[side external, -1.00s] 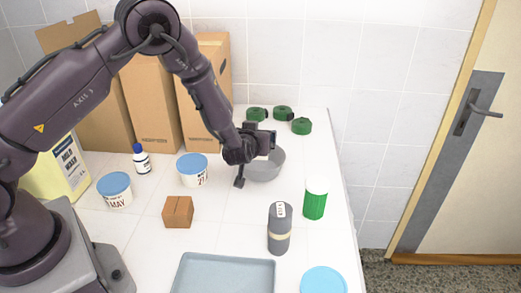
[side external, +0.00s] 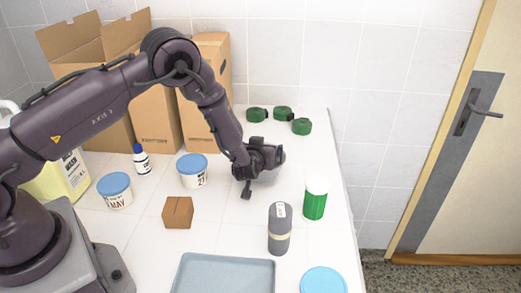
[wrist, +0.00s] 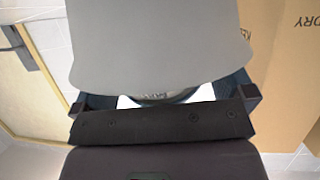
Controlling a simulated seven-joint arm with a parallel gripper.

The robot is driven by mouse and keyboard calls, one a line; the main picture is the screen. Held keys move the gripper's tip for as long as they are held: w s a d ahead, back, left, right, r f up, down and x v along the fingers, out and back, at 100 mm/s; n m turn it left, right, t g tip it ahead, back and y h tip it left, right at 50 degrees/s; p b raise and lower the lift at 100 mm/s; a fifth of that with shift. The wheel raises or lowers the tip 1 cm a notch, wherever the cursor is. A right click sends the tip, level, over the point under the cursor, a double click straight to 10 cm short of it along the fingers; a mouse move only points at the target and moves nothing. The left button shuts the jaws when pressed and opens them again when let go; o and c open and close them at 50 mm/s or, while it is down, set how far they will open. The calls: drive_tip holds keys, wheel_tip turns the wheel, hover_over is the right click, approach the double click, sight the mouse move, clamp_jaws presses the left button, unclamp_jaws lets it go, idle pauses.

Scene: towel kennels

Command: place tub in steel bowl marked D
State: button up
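My gripper (side external: 274,158) is low over the back right of the table, pointing right. In the wrist view, a plain light grey tapered thing (wrist: 158,45), apparently the tub, fills the space between my fingers, which flank both its sides. Its far end is cut off by the picture edge. I cannot tell whether the tub touches the bowl.
Two blue-lidded white tubs (side external: 115,192) (side external: 192,172), a brown box (side external: 178,212) and a white bottle (side external: 141,160) stand left. A grey canister (side external: 279,230) and green canister (side external: 315,201) stand front right. Green rolls (side external: 282,113) lie behind. A blue-grey tray (side external: 222,277) and blue disc (side external: 323,281) are in front.

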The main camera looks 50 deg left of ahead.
drive_tip(key=v, duration=1.3)
drive_tip(key=s+d+r+m+h, duration=0.1)
drive_tip(key=d+r+m+h, duration=0.1)
drive_tip(key=r+h, duration=0.45)
drive_tip(key=s+d+r+m+h, duration=0.1)
drive_tip(key=d+r+m+h, duration=0.15)
drive_tip(key=r, duration=0.75)
drive_tip(key=s+a+r+m+g, duration=0.2)
drive_tip(key=s+r, duration=0.2)
drive_tip(key=s, duration=0.7)
drive_tip(key=s+a+r+m+g, duration=0.1)
drive_tip(key=s+a+r+g, duration=0.2)
drive_tip(key=s, duration=0.8)
drive_tip(key=shift+s+r+m, duration=0.15)
drive_tip(key=shift+r+m, duration=0.2)
drive_tip(key=shift+r, duration=0.25)
